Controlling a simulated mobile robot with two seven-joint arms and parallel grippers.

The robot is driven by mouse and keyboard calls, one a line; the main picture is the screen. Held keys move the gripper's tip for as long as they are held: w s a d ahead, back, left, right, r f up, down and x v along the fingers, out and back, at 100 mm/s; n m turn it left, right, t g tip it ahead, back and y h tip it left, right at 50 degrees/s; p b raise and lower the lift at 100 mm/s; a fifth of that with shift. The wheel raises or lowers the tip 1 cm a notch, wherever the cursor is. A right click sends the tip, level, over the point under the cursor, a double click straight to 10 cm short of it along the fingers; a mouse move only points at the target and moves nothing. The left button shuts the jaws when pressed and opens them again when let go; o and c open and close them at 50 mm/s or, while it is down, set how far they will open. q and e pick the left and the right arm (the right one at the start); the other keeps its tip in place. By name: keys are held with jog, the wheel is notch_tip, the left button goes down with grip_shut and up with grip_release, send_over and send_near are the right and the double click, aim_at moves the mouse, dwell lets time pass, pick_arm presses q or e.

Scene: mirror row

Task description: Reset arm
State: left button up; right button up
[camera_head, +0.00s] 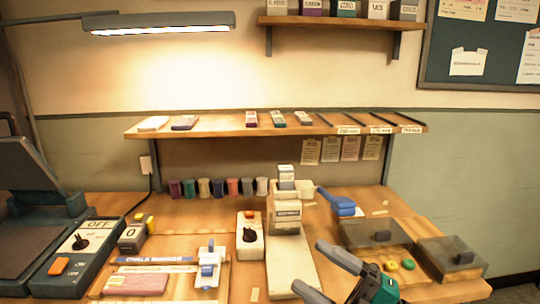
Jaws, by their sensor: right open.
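My right gripper (309,266) comes in from the bottom right, over the front of the workbench (190,212). My left gripper is not in view.
A dark machine with an OFF panel (88,236) stands at left. A white box with a black knob (250,236), a blue-handled tool (340,202) and grey-lidded trays (452,258) stand around the gripper. A shelf (215,124) hangs above several spools.

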jog(key=d+f+m+t+h+p, duration=0.1)
jog(key=d+f+m+t+h, duration=0.55)
jog(key=m, duration=0.55)
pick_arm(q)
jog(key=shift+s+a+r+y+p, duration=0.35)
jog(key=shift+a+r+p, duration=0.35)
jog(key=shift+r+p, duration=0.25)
pick_arm(e)
jog(key=s+d+f+m+g+h, duration=0.1)
jog(key=s+f+m+g+h, duration=0.2)
jog(key=f, duration=0.6)
jog(key=s+d+f+m+g+h, duration=0.2)
jog(key=s+f+m+g+h, duration=0.1)
jog(key=s+f+m+h, duration=0.4)
notch_tip(320, 180, down, 4)
jog(key=s+m, duration=0.1)
jog(key=s, duration=0.1)
jog(key=shift+s+d+r+g, duration=0.2)
jog(key=shift+s+g, duration=0.15)
jog(key=shift+s, duration=0.05)
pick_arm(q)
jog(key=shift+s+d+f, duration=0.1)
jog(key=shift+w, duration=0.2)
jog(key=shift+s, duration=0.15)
